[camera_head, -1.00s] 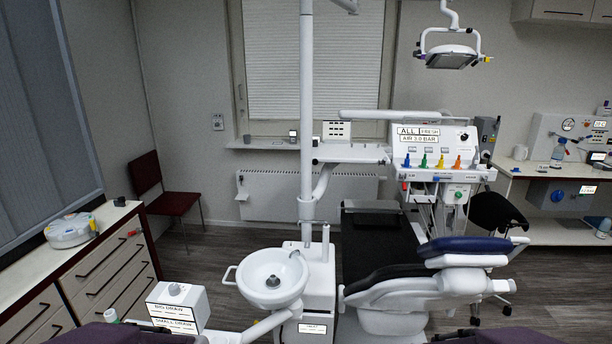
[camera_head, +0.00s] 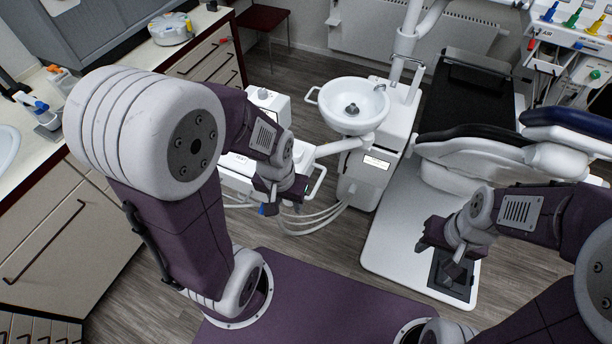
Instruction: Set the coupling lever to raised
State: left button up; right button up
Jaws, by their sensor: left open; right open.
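I cannot pick out the coupling lever for certain. A white unit with a small knob (camera_head: 265,97) stands left of the white basin, and my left arm hides much of it. White hoses (camera_head: 312,222) hang below it, and a small blue part (camera_head: 263,210) shows beside my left gripper. My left gripper (camera_head: 279,196) is open in front of the unit's lower part; I cannot tell whether it touches anything. My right gripper (camera_head: 444,258) is open and looks empty, above the white base of the dental chair.
The white basin (camera_head: 352,103) on its column stands just right of the unit. The dental chair (camera_head: 490,150) and an instrument console (camera_head: 575,50) are at the right. A drawer counter (camera_head: 75,228) runs along the left.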

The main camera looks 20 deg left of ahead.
aim_at(29, 101)
jog(key=u, duration=2.5)
